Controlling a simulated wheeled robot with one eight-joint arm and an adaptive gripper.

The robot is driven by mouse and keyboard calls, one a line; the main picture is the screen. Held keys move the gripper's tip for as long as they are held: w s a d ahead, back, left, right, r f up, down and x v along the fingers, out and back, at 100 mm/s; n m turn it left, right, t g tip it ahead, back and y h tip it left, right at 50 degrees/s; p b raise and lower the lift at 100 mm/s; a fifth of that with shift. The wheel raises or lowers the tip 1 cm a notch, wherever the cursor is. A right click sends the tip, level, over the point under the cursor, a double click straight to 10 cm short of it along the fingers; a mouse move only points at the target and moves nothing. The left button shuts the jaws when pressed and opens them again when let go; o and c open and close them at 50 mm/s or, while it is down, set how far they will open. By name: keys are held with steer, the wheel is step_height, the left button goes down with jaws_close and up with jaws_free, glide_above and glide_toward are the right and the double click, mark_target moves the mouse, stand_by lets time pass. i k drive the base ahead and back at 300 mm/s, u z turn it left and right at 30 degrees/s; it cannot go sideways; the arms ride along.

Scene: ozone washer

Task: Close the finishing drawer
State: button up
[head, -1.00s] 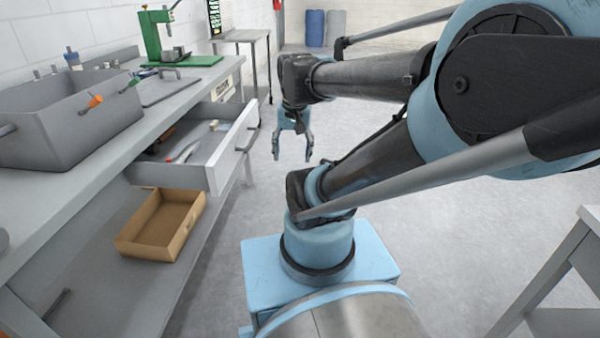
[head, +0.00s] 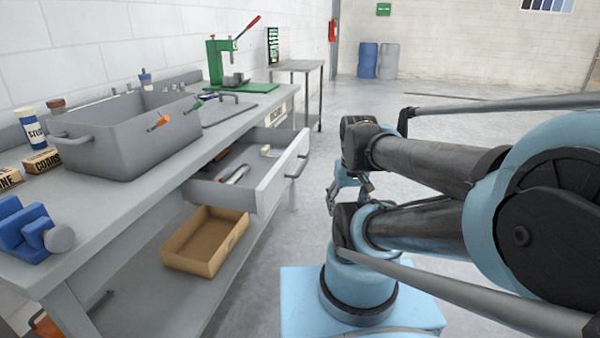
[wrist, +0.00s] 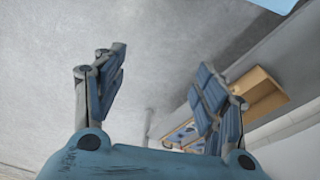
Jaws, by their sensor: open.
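The finishing drawer (head: 256,190) is pulled well out from the front of the grey workbench on the left of the head view. It holds a few tools, and a dark handle (head: 297,165) is on its front. My gripper (head: 348,196) is to the right of the drawer front, apart from it, partly hidden behind my own arm. In the wrist view my gripper (wrist: 160,95) is open with its fingers wide apart and nothing between them.
The bench top (head: 150,185) carries a grey bin (head: 125,140), a blue vise (head: 35,232), small boxes and a green press (head: 232,65). A cardboard tray (head: 205,240) sits on the lower shelf.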

mark_target(260, 189)
steer(key=z, duration=0.6)
steer(key=k, duration=2.25)
steer(key=u, duration=0.55)
steer(key=i, duration=1)
